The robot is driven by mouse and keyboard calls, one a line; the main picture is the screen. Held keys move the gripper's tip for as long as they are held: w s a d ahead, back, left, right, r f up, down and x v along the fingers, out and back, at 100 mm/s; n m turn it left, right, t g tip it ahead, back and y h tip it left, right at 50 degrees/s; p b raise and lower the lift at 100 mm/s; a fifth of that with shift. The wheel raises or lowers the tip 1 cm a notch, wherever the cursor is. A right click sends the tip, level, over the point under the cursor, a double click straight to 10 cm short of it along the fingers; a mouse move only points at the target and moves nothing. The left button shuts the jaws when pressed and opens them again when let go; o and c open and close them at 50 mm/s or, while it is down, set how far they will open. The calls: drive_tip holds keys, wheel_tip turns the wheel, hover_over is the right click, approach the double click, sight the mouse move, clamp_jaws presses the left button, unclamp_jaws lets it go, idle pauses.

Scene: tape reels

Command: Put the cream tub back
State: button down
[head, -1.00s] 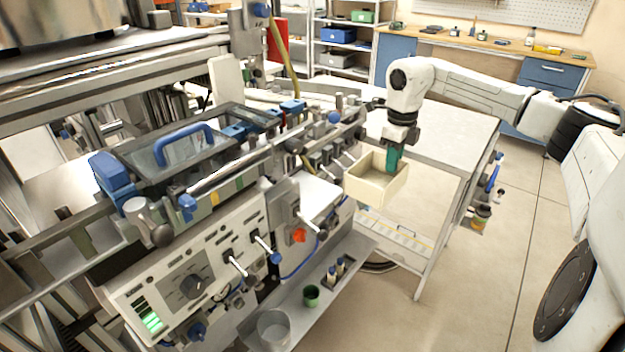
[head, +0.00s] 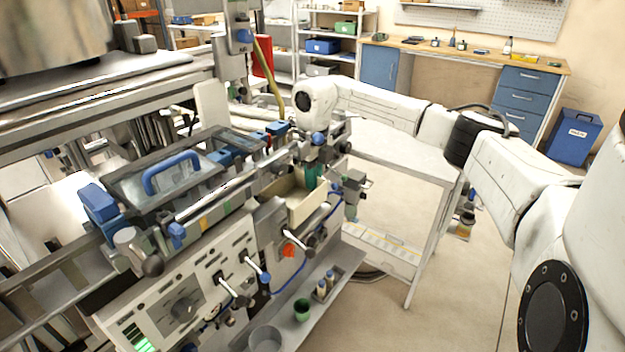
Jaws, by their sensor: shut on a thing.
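The cream tub (head: 301,205) is an open, boxy, cream-coloured container in the head view. It is at the right end of the machine's front, partly hidden behind the machine's rail and fittings. My gripper (head: 312,178) has green fingers and is shut on the tub's far wall. My arm reaches in from the right above it. The tub looks level. I cannot tell whether its underside touches the machine.
The machine (head: 190,270) with levers and knobs fills the left. A lower shelf (head: 318,312) holds a green cup (head: 302,309), a grey pot (head: 266,338) and small bottles. A white table (head: 405,155) stands behind.

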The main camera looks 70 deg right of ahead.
drive_tip(key=shift+f, duration=0.55)
drive_tip(key=shift+f, duration=0.1)
drive_tip(key=c, duration=1.2)
unclamp_jaws()
drive_tip(key=shift+f, duration=0.1)
wheel_tip(320, 180, up, 11)
drive_tip(key=shift+f+b, duration=0.1)
drive_tip(key=shift+b, duration=0.4)
